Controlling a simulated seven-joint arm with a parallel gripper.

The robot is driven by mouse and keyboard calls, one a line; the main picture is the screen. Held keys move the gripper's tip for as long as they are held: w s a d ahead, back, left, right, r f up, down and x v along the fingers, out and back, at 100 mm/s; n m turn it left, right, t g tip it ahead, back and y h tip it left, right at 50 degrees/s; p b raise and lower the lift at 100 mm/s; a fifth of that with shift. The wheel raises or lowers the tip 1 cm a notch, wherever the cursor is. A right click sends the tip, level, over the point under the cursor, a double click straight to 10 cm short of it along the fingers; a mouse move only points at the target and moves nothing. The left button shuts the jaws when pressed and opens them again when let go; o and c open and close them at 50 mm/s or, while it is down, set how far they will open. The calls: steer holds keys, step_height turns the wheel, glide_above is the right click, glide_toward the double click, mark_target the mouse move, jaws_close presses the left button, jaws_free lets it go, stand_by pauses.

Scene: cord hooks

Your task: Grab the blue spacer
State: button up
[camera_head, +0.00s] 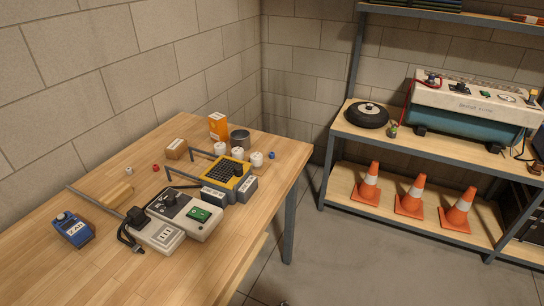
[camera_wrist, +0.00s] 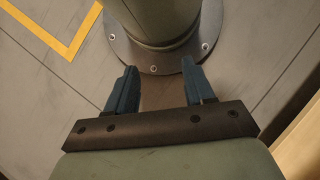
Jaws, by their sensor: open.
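The blue spacer (camera_head: 271,155) is a tiny blue piece in the head view. It stands on the wooden table (camera_head: 248,250) near the far right edge, just right of a white cylinder (camera_head: 256,159). My gripper (camera_wrist: 153,82) shows only in the wrist view. Its two dark blue fingers are apart with nothing between them. Beyond them are the floor and a round bolted base that looks like my own. The spacer is not in the wrist view, so my gripper is away from it.
Left of the spacer are two more white cylinders, a grey tin (camera_head: 240,137), an orange box (camera_head: 218,125) and a yellow-framed device (camera_head: 228,180) with rods. A red spacer (camera_head: 155,167) and white one (camera_head: 129,170) lie farther left. A shelf (camera_head: 350,134) stands right, across a floor gap.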

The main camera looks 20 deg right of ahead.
steer(key=w+d+r+m+t+y, duration=0.1)
steer(key=w+d+r+m, duration=0.15)
steer(key=w, duration=0.65)
steer(key=w+d+r+m+t, duration=0.15)
steer(key=w+d+r, duration=0.25)
steer(key=w, duration=0.5)
steer(key=w+d+r+m+y, duration=0.1)
steer(key=w+d+r+m, duration=0.15)
steer(key=w, duration=0.65)
steer(key=w+d+r+m+t, duration=0.1)
steer(key=w+d+r+m, duration=0.1)
steer(key=w+d+r, duration=0.55)
steer(key=w+d+r+m+t, duration=0.15)
steer(key=w+d+r, duration=0.3)
steer(key=r, duration=0.55)
steer(key=w+d+r+m+t, duration=0.1)
steer(key=w+d+r+m, duration=0.1)
steer(key=w+d+r, duration=0.45)
step_height(320, 180, up, 25)
steer(key=m+t+y, duration=0.2)
steer(key=m+t, duration=0.1)
steer(key=m, duration=1)
glide_above(272, 153)
steer(key=s+d, duration=0.3)
steer(key=d, duration=0.2)
steer(key=x, duration=1.3)
steer(key=shift+w+r, duration=0.1)
steer(key=shift+w, duration=0.05)
jaws_close()
